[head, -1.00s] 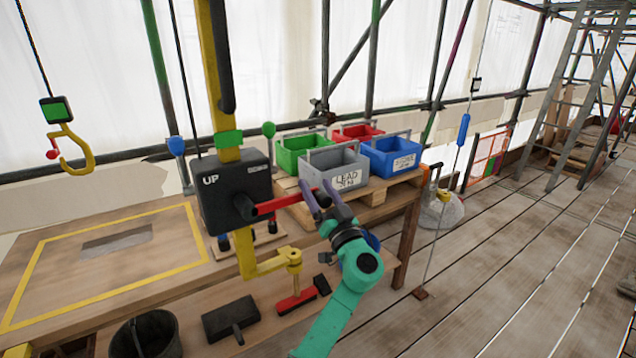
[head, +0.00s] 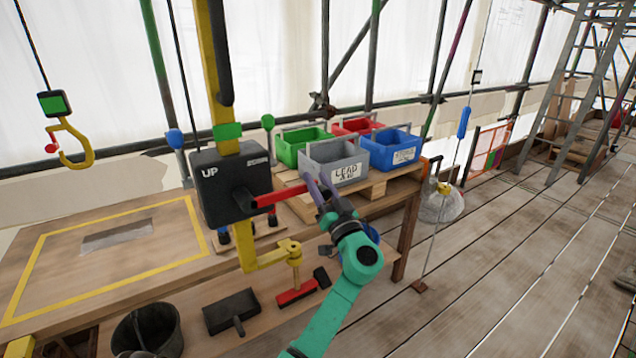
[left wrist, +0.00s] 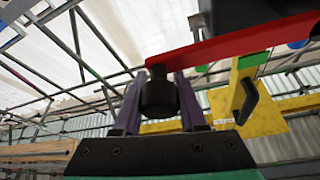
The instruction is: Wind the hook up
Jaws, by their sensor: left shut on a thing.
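The yellow hook (head: 76,150) hangs at the upper left under a black block with a green face (head: 53,104), on a dark line. The black winch box (head: 232,184) marked UP sits on a yellow post. Its red crank arm (head: 283,197) points right, tilted slightly up. My left gripper (head: 319,184) is at the crank's outer end. In the left wrist view, its purple fingers are shut on the black crank handle (left wrist: 158,94), below the end of the red arm (left wrist: 220,48). The fingers hide the handle in the head view. My right gripper is not in view.
A wooden bench (head: 165,215) with a yellow-taped rectangle lies below the hook. Grey (head: 335,165), green, red and blue bins stand on a pallet behind my gripper. A black bucket (head: 147,330) and brushes are below. Plank floor at right is largely clear.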

